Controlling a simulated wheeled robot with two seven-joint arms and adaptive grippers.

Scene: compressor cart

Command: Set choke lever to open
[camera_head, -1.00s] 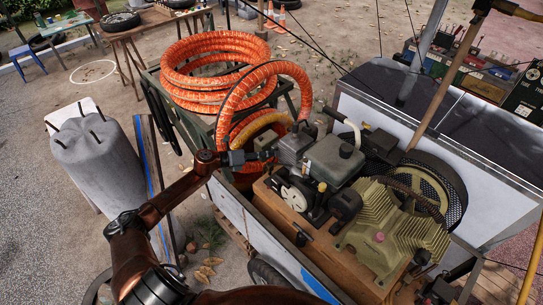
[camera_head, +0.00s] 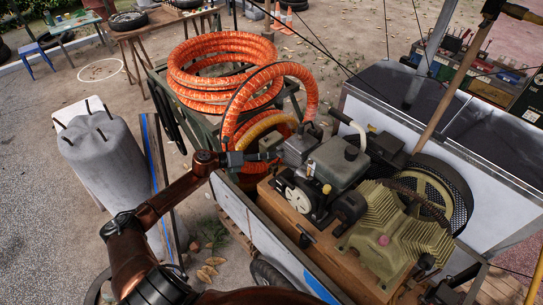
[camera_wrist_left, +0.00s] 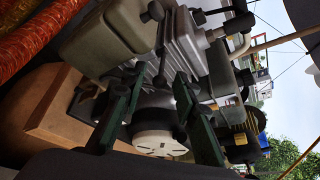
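The compressor's engine, with a grey tank (camera_head: 338,158) and a pale round starter cover (camera_head: 302,197), sits on a wooden base on the cart. My left gripper (camera_head: 268,156) reaches in from the left at the engine's near-left side, level with the grey metal block (camera_head: 298,149). In the left wrist view my left gripper (camera_wrist_left: 158,80) has its two dark green fingers spread apart, with engine parts beyond. The starter cover (camera_wrist_left: 160,142) shows between the fingers. I cannot clearly pick out the choke lever among the dark small parts. My right gripper is not in view.
Orange hose coils (camera_head: 225,65) stand behind the gripper. A ribbed tan compressor block (camera_head: 395,225) and a flywheel (camera_head: 440,195) lie right of the engine. Open gravel lies at far left.

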